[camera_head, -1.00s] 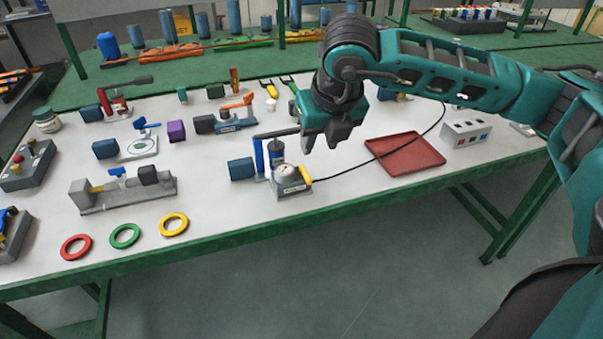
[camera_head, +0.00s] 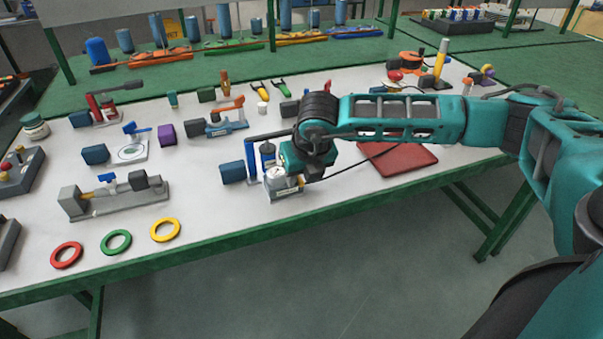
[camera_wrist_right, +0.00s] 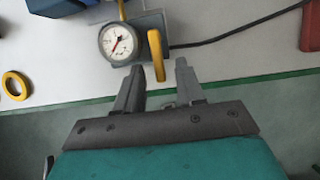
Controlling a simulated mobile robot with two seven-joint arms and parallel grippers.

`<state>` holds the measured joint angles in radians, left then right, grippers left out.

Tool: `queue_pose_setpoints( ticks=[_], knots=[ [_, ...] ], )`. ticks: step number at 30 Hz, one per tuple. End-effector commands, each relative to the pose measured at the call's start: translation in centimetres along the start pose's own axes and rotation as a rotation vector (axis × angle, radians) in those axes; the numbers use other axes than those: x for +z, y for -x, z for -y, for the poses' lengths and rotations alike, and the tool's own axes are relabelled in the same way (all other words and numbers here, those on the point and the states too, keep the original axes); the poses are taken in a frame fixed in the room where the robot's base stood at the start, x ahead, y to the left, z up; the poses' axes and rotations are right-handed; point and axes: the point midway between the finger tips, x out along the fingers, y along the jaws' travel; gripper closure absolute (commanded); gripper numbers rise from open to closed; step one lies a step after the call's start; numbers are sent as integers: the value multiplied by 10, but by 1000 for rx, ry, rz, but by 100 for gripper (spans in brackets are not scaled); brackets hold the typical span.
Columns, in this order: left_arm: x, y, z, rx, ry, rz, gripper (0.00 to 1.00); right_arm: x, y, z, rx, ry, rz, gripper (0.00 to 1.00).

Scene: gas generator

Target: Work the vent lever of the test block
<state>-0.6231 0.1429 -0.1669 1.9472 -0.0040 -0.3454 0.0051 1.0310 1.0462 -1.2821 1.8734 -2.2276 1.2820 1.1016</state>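The test block (camera_head: 287,192) is a small grey block near the table's front edge, with a round white dial gauge (camera_wrist_right: 118,42) on top. Its yellow vent lever (camera_wrist_right: 155,48) shows in the right wrist view, to the right of the gauge. My right gripper (camera_wrist_right: 160,63) is open, and the lever's near end appears between its two fingers with a gap on each side. I cannot tell how deep the lever sits between them. My left gripper is not in view.
A blue hand pump (camera_head: 251,160) with a long dark handle stands just left of the block. A black hose (camera_wrist_right: 235,33) runs right from the block, past a red tray (camera_head: 405,160). Red, green and yellow rings (camera_head: 165,230) lie at the front left.

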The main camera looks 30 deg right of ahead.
Motion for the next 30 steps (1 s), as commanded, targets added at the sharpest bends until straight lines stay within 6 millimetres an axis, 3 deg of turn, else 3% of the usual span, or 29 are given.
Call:
queue_pose_setpoints(
  ticks=[4, 15, 30],
  knots=[
    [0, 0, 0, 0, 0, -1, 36, 0, 0, 0, 0, 0, -1, 64],
    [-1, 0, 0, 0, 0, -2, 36, 0, 0, 0, 0, 0, -1, 99],
    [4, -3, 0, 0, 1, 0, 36, 0, -1, 2, 15, 34, -1, 100]
  ],
)
